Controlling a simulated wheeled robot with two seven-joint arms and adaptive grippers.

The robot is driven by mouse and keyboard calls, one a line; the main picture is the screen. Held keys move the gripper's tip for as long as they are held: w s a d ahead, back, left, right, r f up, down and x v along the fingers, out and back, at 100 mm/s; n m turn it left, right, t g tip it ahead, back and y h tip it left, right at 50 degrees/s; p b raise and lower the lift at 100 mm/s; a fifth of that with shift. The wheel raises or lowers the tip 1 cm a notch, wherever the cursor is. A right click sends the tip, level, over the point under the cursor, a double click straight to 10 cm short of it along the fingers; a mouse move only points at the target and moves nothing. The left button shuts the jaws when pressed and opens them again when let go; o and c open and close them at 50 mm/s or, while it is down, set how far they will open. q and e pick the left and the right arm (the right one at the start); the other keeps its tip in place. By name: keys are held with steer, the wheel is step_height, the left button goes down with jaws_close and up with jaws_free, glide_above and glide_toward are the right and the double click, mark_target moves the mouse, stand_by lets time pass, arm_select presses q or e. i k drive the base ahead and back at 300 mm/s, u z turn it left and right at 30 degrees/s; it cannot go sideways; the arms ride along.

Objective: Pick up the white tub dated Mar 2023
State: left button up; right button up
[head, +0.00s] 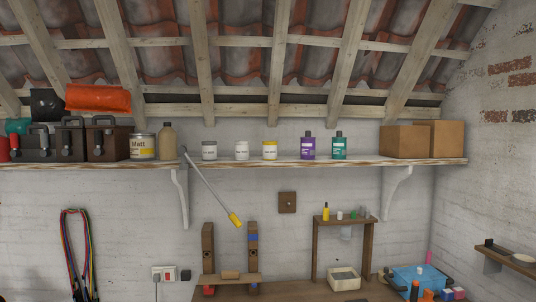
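Three small white tubs stand upright in a row on the long shelf (345,162). The left tub (209,151) has a grey lid, the middle tub (241,151) has a white lid, and the right tub (270,151) has a yellow lid. Each has a label with small print, too small to read surely, so I cannot tell which is dated Mar 2023. The tubs stand apart from each other. Neither of my grippers is in view.
A tan bottle (167,140) and a Matt paint tin (142,146) stand left of the tubs. A purple bottle (308,147) and a teal bottle (339,147) stand right. A yellow-ended rod (210,184) slants down from the shelf edge. Sloping rafters hang above.

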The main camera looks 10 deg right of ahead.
mark_target(242, 149)
steer(key=u, duration=0.55)
steer(key=i, duration=1.8)
steer(key=z, duration=0.7)
